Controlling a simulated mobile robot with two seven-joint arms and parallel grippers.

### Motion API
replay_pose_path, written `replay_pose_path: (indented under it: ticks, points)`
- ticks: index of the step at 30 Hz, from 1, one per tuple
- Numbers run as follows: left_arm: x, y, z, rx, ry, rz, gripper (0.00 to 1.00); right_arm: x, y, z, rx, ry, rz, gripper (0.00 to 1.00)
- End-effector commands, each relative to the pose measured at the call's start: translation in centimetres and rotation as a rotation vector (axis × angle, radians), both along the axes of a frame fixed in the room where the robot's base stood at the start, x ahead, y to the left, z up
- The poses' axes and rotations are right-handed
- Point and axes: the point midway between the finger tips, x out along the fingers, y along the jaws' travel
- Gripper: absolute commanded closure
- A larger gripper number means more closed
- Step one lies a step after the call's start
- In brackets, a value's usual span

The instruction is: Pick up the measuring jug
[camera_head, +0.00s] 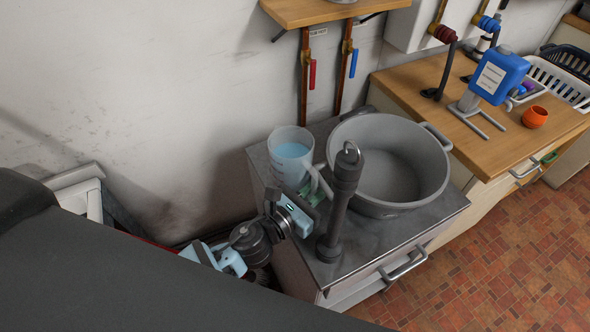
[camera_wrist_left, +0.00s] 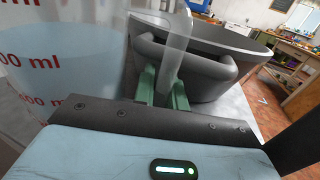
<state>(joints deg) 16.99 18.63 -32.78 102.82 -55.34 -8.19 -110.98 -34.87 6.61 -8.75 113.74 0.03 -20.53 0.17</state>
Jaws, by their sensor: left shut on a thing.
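The measuring jug (camera_head: 290,160) is clear plastic with light blue liquid in it and stands upright, or nearly so, at the back left corner of the metal-topped cabinet. Its red "ml" marks show in the left wrist view (camera_wrist_left: 58,75). Its handle (camera_wrist_left: 178,50) points towards the tub. My left gripper (camera_head: 312,190) comes in from the front left and is shut on the handle, with the green fingers (camera_wrist_left: 163,88) on either side of it. The jug's base is partly hidden, so I cannot tell whether it touches the top. My right gripper is not in view.
A grey tub (camera_head: 425,192) stands close to the right of the handle. A dark upright cylinder with a hook (camera_head: 343,205) stands in front of it. A wooden shelf (camera_head: 320,10) with red and blue valve levers is above. A wooden counter (camera_head: 425,85) lies right.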

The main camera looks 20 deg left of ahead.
Motion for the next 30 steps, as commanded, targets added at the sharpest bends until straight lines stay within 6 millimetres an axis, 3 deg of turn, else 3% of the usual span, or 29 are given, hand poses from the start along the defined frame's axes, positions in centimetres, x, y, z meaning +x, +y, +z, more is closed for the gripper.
replay_pose_path:
  ticks: [23, 30]
  points:
    - [0.1, 0.0, 0.9, 0.002, -0.009, 0.0, 1.0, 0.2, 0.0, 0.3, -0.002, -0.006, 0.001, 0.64]
    - [-1.3, 0.6, 0.7, 0.0, -0.004, 0.0, 1.0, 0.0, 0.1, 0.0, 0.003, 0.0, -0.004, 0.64]
